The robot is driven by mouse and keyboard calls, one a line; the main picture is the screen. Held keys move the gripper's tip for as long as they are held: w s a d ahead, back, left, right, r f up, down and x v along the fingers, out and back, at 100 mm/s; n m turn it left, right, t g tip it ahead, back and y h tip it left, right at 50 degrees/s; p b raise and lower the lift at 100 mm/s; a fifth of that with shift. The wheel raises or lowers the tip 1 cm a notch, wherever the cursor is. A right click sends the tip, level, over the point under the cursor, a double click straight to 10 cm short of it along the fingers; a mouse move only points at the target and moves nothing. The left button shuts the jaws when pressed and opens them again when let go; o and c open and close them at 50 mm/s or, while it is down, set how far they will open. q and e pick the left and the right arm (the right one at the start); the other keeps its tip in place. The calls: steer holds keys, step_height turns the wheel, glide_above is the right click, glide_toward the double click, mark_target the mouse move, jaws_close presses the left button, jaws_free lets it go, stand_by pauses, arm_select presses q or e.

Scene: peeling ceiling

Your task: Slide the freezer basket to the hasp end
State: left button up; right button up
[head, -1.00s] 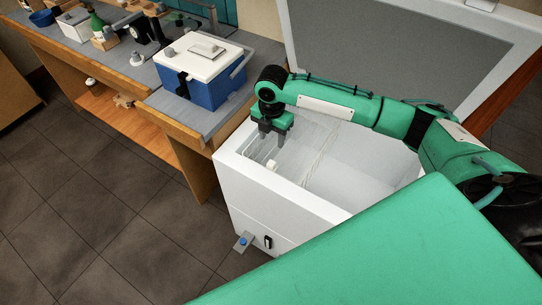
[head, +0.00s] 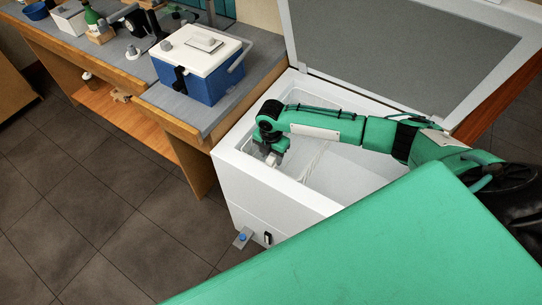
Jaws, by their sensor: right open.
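The white chest freezer (head: 240,205) stands open with its lid (head: 400,60) raised at the back. A pale wire basket (head: 312,163) shows faintly inside its left part; its thin far-right edge lines are visible, but my arm hides much of it. My right gripper (head: 271,159) points down inside the freezer's left end, at the basket's left side. It is open; whether its fingers touch the basket wire cannot be told. A small dark fitting (head: 268,238) sits low on the freezer's front face. My left gripper is not in view.
A workbench (head: 215,120) stands close to the freezer's left, with a blue cooler (head: 207,85) with a white lid near its edge. Bottles and tools lie farther back. The right part of the freezer interior looks empty.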

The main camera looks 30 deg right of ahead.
steer(key=shift+f, duration=0.95)
steer(key=shift+c, duration=0.2)
jaws_close()
